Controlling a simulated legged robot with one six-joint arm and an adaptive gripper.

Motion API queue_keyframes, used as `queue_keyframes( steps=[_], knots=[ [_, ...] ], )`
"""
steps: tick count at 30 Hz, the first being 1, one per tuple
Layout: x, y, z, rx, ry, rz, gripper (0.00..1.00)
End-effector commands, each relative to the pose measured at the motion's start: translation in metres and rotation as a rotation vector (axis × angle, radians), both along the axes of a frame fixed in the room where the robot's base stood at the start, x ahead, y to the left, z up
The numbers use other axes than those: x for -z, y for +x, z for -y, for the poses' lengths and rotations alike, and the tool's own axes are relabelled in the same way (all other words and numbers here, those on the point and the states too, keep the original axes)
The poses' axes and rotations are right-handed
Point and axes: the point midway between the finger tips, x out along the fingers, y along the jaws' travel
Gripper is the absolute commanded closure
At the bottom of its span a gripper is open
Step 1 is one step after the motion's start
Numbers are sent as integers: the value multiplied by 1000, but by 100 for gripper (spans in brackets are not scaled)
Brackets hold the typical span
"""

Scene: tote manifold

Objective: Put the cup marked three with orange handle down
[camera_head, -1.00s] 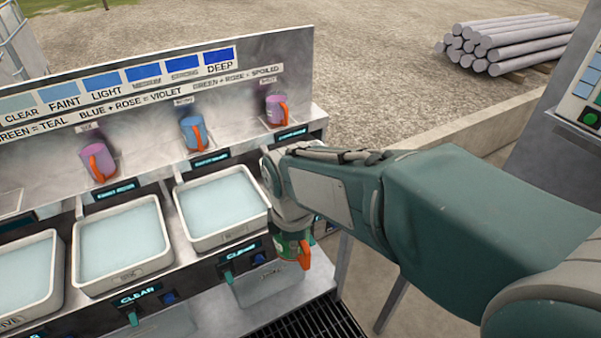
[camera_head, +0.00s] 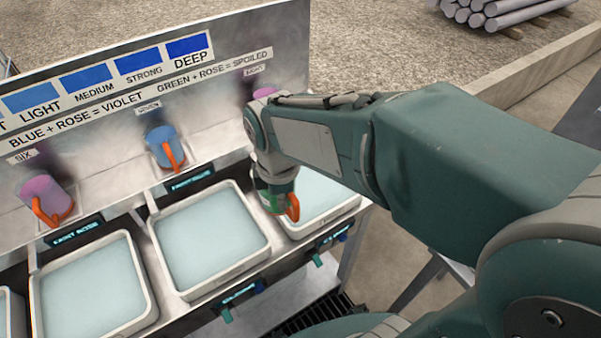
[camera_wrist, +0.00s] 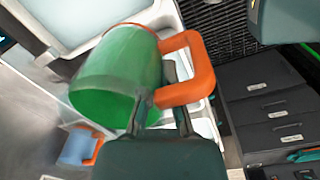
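A green cup (camera_head: 268,203) with an orange handle (camera_head: 293,207) hangs from my gripper (camera_wrist: 162,118) over the left part of the rightmost tray (camera_head: 338,205) in the head view. In the wrist view the green cup (camera_wrist: 115,75) fills the middle, with the gripper fingers at its orange handle (camera_wrist: 190,75). The gripper appears shut on the cup at the handle side. My wrist hides the fingers in the head view. I cannot read a number on the cup, nor tell its exact height above the tray.
A blue cup (camera_head: 161,143) and a purple cup (camera_head: 42,193) stand on the back shelf. A pink cup (camera_head: 263,93) is partly hidden behind my arm. More pale-blue trays (camera_head: 207,288) line the bench. A dark drawer cabinet (camera_wrist: 265,110) shows in the wrist view.

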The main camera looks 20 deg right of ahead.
Motion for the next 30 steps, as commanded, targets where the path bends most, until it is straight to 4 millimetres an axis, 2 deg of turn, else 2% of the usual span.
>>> queue_keyframes(
  steps=[14,18,21,30],
  knots=[
    [42,68,60,6,-2,-5,100],
    [67,83,72,4,-2,-6,100],
    [82,92,81,3,-2,-5,100],
    [106,104,91,1,-2,-4,100]
  ],
)
